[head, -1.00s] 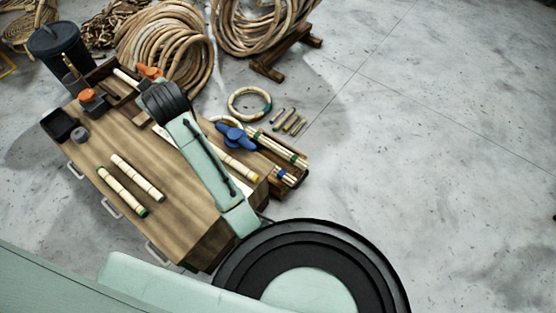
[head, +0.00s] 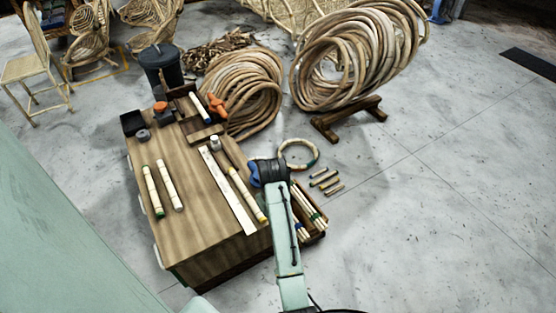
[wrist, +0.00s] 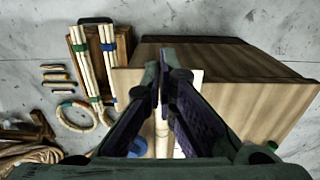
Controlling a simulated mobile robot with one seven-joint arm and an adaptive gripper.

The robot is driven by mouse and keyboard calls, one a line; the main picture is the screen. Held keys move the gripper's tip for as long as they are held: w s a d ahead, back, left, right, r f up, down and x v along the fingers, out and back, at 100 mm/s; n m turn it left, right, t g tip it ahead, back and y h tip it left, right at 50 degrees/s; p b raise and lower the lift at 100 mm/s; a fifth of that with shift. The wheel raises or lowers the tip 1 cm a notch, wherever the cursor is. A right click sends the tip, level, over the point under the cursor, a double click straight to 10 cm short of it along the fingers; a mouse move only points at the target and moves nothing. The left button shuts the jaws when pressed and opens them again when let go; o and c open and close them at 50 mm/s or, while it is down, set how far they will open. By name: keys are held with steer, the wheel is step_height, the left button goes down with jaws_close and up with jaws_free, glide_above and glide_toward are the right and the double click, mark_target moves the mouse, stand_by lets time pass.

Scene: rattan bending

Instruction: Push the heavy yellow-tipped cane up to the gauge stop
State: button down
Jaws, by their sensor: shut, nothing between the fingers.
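The yellow-tipped cane (head: 246,195) lies on the workbench beside a long white strip (head: 228,190). Its yellow tip points to the near end of the bench. A small pale-topped piece (head: 215,143) stands near its far end; I cannot tell whether this is the gauge stop, or whether they touch. In the wrist view my gripper (wrist: 165,62) is shut and empty, above the cane (wrist: 162,135), and hides much of it. The white strip (wrist: 195,78) shows just right of the fingers. In the head view my arm's dark end covers the fingers.
A green-tipped cane (head: 153,192) and a plain-looking cane (head: 170,186) lie left on the bench. A blue part (head: 254,175) is by the right edge. A tray of bundled canes (head: 316,228) adjoins that side. A wooden box (head: 185,104) stands at the far end.

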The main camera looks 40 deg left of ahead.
steer(key=w+a+f, duration=0.1)
steer(key=a+f, duration=0.2)
steer(key=f, duration=0.7)
steer(key=shift+w+a, duration=0.15)
steer(key=shift+a, duration=0.05)
